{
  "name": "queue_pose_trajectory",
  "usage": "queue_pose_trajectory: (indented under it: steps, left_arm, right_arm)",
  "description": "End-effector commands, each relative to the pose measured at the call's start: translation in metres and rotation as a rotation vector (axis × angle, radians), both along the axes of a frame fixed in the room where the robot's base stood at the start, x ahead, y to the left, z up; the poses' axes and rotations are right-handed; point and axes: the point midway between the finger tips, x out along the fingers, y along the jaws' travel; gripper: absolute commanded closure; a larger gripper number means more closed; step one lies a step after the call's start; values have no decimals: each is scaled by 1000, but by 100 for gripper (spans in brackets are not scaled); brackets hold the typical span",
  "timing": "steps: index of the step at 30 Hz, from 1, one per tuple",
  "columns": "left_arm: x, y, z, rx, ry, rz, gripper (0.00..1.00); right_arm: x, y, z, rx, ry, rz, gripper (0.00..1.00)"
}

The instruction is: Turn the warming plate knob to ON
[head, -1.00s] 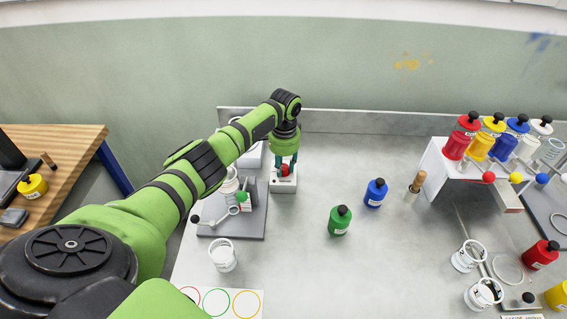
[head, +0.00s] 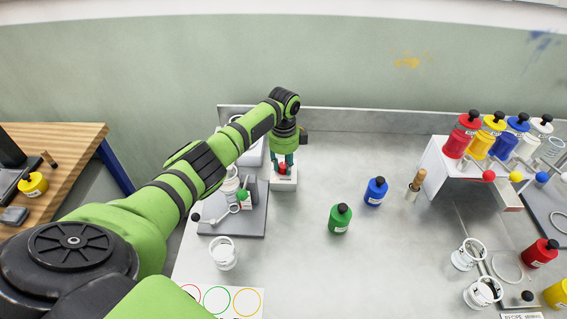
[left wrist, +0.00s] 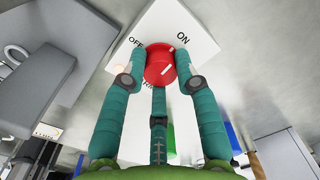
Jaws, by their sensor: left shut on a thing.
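The red knob (left wrist: 158,66) sits on a white box, the warming plate control (left wrist: 206,28), with OFF and ON printed on its face. In the head view the knob (head: 283,168) shows between my fingers, on the white box (head: 284,184) near the back of the bench. My left gripper (left wrist: 160,72) is shut on the knob, its teal fingers around the sides. A white line marks the knob's face, on the right in the wrist view. My right gripper is out of view.
A grey stand with a green-ball lever (head: 241,196) is just left of the box. A green bottle (head: 340,218), a blue bottle (head: 375,192) and a white cup (head: 223,254) stand nearby. A rack of paint bottles (head: 440,160) is at right.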

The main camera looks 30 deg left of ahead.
Motion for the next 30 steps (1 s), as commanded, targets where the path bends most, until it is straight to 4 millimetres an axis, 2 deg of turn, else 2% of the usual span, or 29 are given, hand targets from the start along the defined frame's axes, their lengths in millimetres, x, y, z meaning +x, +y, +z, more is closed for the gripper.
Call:
queue_pose_trajectory:
  steps: [9, 24, 25, 26, 27, 30]
  left_arm:
    - [2, -4, 1, -7, -7, -112, 100]
    - [1, -4, 1, -8, -5, -131, 100]
    - [1, -4, 1, -8, -5, -131, 65]
    - [1, -4, 1, -8, -5, -131, 53]
    - [1, -4, 1, -7, -4, -131, 45]
    - [1, -3, 0, -5, -3, -129, 45]
  right_arm:
    - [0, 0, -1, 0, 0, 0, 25]
    - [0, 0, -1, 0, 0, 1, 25]
    - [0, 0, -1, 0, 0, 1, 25]
    - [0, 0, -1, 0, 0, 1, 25]
    - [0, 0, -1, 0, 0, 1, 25]
    - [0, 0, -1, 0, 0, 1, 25]
